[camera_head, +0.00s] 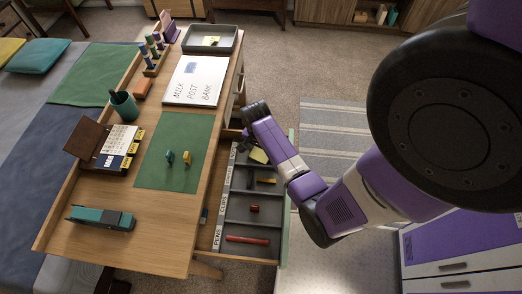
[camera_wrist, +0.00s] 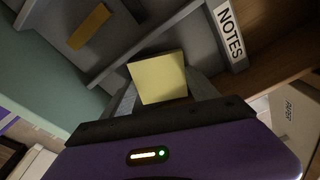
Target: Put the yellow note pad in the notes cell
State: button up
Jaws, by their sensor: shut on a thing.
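The yellow note pad (camera_head: 259,155) is at the far end of the open desk drawer, below my arm; it also shows as a pale yellow square in the wrist view (camera_wrist: 158,76). My gripper (camera_wrist: 160,92) is shut on it, with a grey finger at each side. The white NOTES label (camera_wrist: 230,30) is on the drawer edge right of the pad. The pad is over or inside the grey notes cell (camera_wrist: 168,38), on the label's side of a divider (camera_wrist: 112,73). I cannot tell whether the pad touches the cell floor.
The drawer's other cells hold an ochre block (camera_head: 266,181), a red block (camera_head: 254,208) and a red stick (camera_head: 246,240). The desk bears a green blotter (camera_head: 160,140) with two small things, a whiteboard (camera_head: 205,75), a black tray (camera_head: 225,48), a calendar and a teal stapler (camera_head: 101,217).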

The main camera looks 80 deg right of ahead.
jog(key=shift+f, duration=0.15)
jog(key=o, duration=1.5)
jog(key=shift+o, duration=0.2)
